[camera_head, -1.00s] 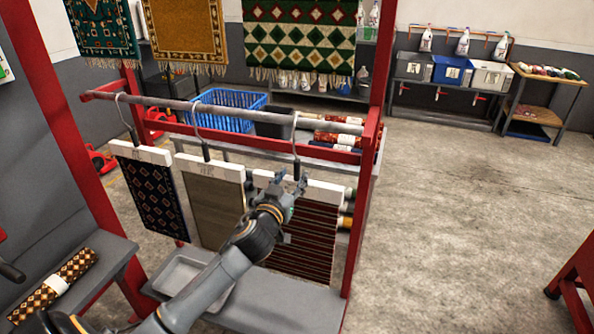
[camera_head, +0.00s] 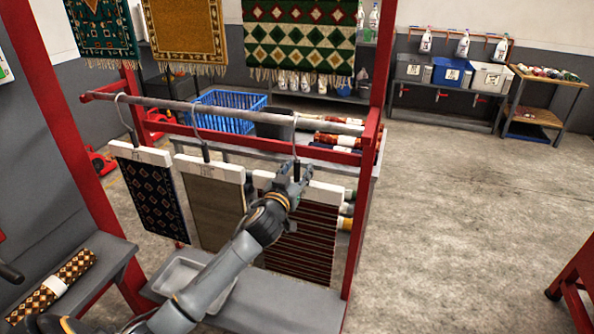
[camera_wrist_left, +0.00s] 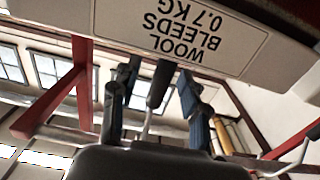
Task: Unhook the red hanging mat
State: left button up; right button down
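The red striped mat (camera_head: 302,240) hangs at the right end of the grey rail (camera_head: 235,113), from a white header bar and a hook. My left gripper (camera_head: 299,174) is at the header bar, around the foot of the hook. In the left wrist view the hook's dark stem (camera_wrist_left: 160,84) stands between my two spread fingers, with a gap on each side. The white header bar (camera_wrist_left: 258,52) there reads "WOOL BLEEDS 0.7 KG". The gripper hides part of the bar and the mat's upper left. My right gripper is not in view.
A brown mat (camera_head: 215,207) and a dark patterned mat (camera_head: 153,200) hang to the left on the same rail. A red post (camera_head: 362,215) stands close on the right. A grey bench with a tray (camera_head: 180,278) lies below.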

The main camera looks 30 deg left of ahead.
aim_at(296, 158)
pick_arm(q)
grip_shut()
jog(key=shift+r+p, duration=2.05)
jog(key=shift+r, duration=0.3)
jog(key=shift+s+d+f, duration=0.1)
jog(key=shift+s+d, duration=0.05)
jog(key=shift+s, duration=0.25)
jog(key=p+v, duration=0.2)
jog(key=v, duration=1.2)
